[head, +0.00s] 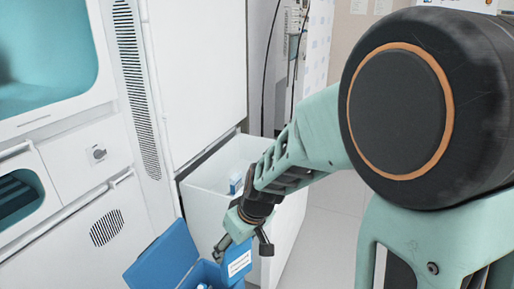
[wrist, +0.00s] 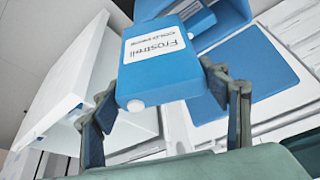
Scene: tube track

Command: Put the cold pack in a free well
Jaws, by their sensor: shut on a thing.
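The cold pack (wrist: 140,85) is a flat blue block with a white "Frostrell" label and a small white cap at its near end. My gripper (wrist: 158,85) is shut on it, with one finger at each side. In the head view the pack (head: 237,262) hangs tilted below my gripper (head: 243,243), over or beside the right part of an open blue box (head: 198,274). The box also shows behind the pack in the wrist view (wrist: 236,20), with another blue piece (wrist: 200,19) in or at it. The wells cannot be made out.
An open white drawer (head: 208,200) stands behind my gripper, with a small blue-and-white item (head: 236,184) inside. The box's raised blue lid (head: 160,262) is at the left. White cabinets (head: 80,160) line the left side. Grey floor is clear at the right.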

